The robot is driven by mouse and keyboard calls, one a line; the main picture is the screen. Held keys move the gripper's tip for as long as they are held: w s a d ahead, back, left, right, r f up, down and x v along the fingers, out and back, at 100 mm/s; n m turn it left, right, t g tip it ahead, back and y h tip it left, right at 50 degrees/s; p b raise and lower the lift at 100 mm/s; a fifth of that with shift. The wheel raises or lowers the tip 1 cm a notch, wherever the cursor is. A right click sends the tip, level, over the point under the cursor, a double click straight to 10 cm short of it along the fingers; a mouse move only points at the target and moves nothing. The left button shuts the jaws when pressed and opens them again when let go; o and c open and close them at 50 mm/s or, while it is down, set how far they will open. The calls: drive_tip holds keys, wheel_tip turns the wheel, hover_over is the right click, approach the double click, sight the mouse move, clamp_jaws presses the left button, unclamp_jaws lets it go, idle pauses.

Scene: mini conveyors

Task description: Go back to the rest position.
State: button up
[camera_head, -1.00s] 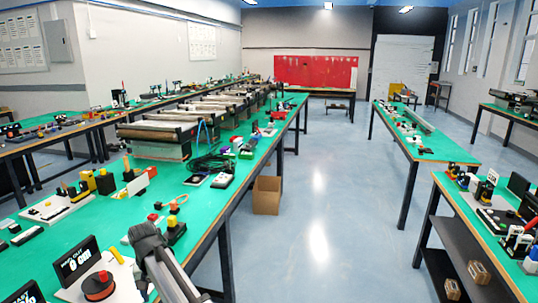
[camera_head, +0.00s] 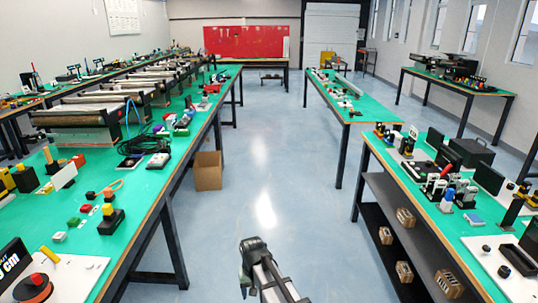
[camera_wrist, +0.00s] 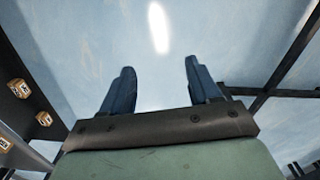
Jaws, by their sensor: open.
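My gripper (camera_wrist: 160,88) shows in the wrist view with its two dark blue fingers spread wide apart. Nothing is between them, only the pale blue floor beyond. In the head view my dark grey arm (camera_head: 266,275) rises from the bottom centre over the open floor between the left and right tables. The fingers cannot be made out clearly in the head view.
A long green table (camera_head: 125,193) with mini conveyors (camera_head: 82,112) and small parts stands on the left. Another green table (camera_head: 440,212) stands on the right, with small boxes on its lower shelf (camera_head: 425,262). A cardboard box (camera_head: 208,171) sits on the floor. The centre aisle is clear.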

drive_tip(key=s+d+f+m, duration=0.1)
drive_tip(key=s+d+f, duration=0.15)
drive_tip(key=d, duration=0.45)
drive_tip(key=s+d+f+m, duration=0.1)
drive_tip(key=s+d+f, duration=0.15)
drive_tip(key=d, duration=0.55)
drive_tip(key=s+d+f+m, duration=0.1)
drive_tip(key=s+d+f, duration=0.15)
drive_tip(key=d, duration=0.45)
drive_tip(key=s+f+g, duration=0.3)
drive_tip(key=s+f, duration=0.7)
drive_tip(key=s, duration=0.5)
drive_tip(key=s+f+g, duration=0.3)
drive_tip(key=s+f, duration=0.6)
drive_tip(key=s, duration=0.6)
drive_tip(key=shift+s+f+g, duration=0.15)
drive_tip(key=shift+f+g, duration=0.2)
drive_tip(key=shift+g, duration=0.05)
drive_tip(key=shift+o, duration=0.5)
drive_tip(key=shift+d, duration=0.1)
